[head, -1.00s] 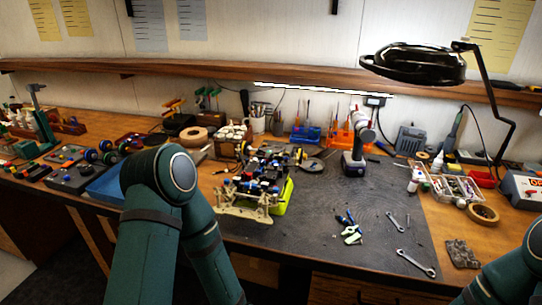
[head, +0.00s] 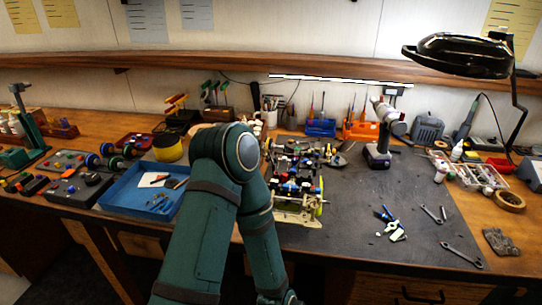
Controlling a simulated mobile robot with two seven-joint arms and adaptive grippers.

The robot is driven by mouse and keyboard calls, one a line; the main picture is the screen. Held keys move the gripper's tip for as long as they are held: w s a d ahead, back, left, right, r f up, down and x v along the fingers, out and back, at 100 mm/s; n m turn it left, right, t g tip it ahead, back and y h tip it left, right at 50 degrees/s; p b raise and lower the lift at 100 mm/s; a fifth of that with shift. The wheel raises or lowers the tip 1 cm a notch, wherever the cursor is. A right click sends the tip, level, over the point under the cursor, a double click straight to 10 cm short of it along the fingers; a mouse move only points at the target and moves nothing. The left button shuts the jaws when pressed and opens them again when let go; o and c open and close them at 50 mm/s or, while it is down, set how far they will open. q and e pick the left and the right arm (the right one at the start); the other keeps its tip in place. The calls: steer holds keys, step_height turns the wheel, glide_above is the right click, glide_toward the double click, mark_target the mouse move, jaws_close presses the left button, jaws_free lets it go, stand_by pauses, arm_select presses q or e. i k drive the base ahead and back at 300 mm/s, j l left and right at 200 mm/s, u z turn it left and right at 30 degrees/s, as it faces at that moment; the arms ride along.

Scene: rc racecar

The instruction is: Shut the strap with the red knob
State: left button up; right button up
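The RC racecar (head: 298,205) sits on the dark mat in the middle of the bench. It has a pale front plate and a cluttered top with blue, black and red parts. I cannot single out the strap or its red knob at this size. My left arm rises in front of the bench, bends at a rounded elbow just left of the car, and its forearm runs down to the bottom edge. It covers part of the car's left side. My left gripper is not visible. My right arm and gripper are out of the picture.
A blue tray (head: 126,200) lies left of my arm. A drill (head: 380,150) stands behind the car to the right. Pliers (head: 388,220) and wrenches (head: 462,255) lie on the mat (head: 370,195). A lamp (head: 460,55) overhangs the right.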

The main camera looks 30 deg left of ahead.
mark_target(269, 159)
steer(key=k+j+z, duration=0.15)
steer(key=j, duration=0.35)
steer(key=j+z, duration=0.15)
steer(key=j, duration=0.3)
steer(key=k+j, duration=0.1)
steer(key=j, duration=0.3)
steer(key=k+j, duration=0.15)
steer(key=j, duration=0.25)
steer(key=k+j, duration=0.1)
steer(key=j, duration=0.3)
steer(key=k+j, duration=0.15)
steer(key=j, duration=0.25)
